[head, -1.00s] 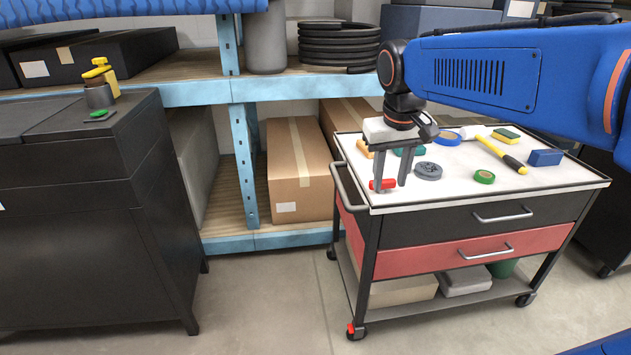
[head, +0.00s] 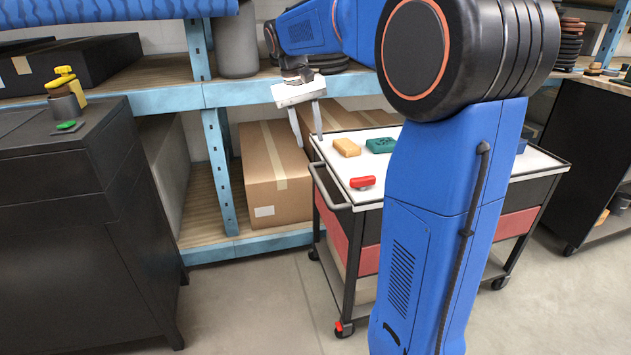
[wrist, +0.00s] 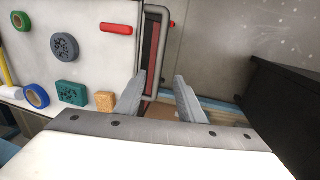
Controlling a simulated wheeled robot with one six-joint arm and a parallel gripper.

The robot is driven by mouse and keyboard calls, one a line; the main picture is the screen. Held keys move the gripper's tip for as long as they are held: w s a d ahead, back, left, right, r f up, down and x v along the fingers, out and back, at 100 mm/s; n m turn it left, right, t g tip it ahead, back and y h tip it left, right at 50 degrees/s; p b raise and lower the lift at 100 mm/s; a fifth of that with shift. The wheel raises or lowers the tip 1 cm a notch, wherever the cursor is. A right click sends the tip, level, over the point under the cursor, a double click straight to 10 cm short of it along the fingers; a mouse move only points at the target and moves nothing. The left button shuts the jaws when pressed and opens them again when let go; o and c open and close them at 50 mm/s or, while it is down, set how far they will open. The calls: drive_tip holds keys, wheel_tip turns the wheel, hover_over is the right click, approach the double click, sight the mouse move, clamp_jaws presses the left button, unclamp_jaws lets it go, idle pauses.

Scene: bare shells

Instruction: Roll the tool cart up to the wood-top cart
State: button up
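The tool cart (head: 335,238) stands in the middle of the head view, with a white top, dark and red drawers and casters. My blue arm hides much of its front and top. Its push handle (head: 328,188) is on its left end and also shows in the wrist view (wrist: 166,40). My gripper (head: 308,143) is open and empty near the far end of that handle. In the wrist view its fingers (wrist: 160,76) point toward the handle side; I cannot tell whether they touch it. A dark cart with a wood top (head: 604,84) stands at the right edge.
A red item (head: 362,182), a tan block (head: 346,147) and a green block (head: 381,145) lie on the cart top. A black cabinet (head: 80,210) stands at left. Blue shelving (head: 218,165) with a cardboard box (head: 275,175) is behind. The floor between cabinet and cart is clear.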

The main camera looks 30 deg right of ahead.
sight(320, 184)
drive_tip(key=d+f, duration=0.1)
drive_tip(key=f, duration=0.4)
drive_tip(key=d+f, duration=0.1)
drive_tip(key=f, duration=0.4)
drive_tip(key=s+d+f, duration=0.1)
drive_tip(key=f, duration=0.4)
drive_tip(key=shift+f, duration=0.35)
clamp_jaws()
